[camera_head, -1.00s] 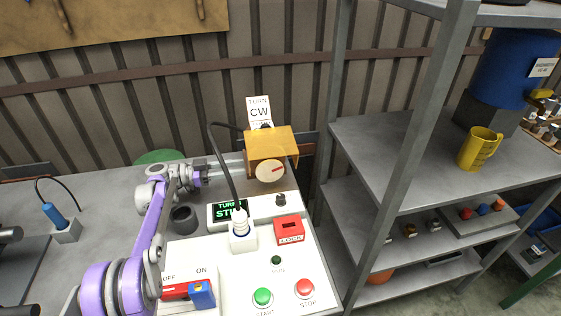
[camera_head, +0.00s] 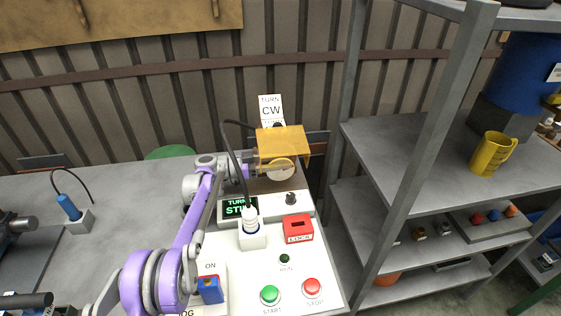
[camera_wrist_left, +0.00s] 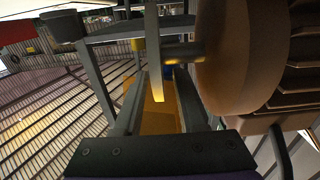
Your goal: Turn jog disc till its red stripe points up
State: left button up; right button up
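The jog disc (camera_head: 281,171) is a pale tan round disc under an amber hood (camera_head: 283,143) at the back of the white panel. Its red stripe is hard to make out now. My left gripper (camera_head: 256,170) is at the disc's left side, under the hood's left edge. In the left wrist view the disc (camera_wrist_left: 243,55) fills the upper right, on a short shaft (camera_wrist_left: 183,51). The fingers of my left gripper (camera_wrist_left: 150,85) are spread, with the disc to the right of them, not visibly clamped. Contact cannot be told. My right gripper is not in view.
A card reading TURN CW (camera_head: 271,110) stands behind the hood. A display (camera_head: 238,208), white plug with black cable (camera_head: 250,225), dark knob (camera_head: 290,198), red LOCK block (camera_head: 298,228) and START (camera_head: 270,294) and STOP (camera_head: 312,287) buttons crowd the panel. A grey shelf (camera_head: 390,140) stands right.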

pick_arm(q)
grip_shut()
jog(key=shift+a+f+h+b, duration=0.1)
jog(key=shift+h+b, duration=0.2)
jog(key=shift+h, duration=0.1)
jog(key=shift+a+h, duration=0.1)
jog(key=shift+h, duration=0.2)
grip_release()
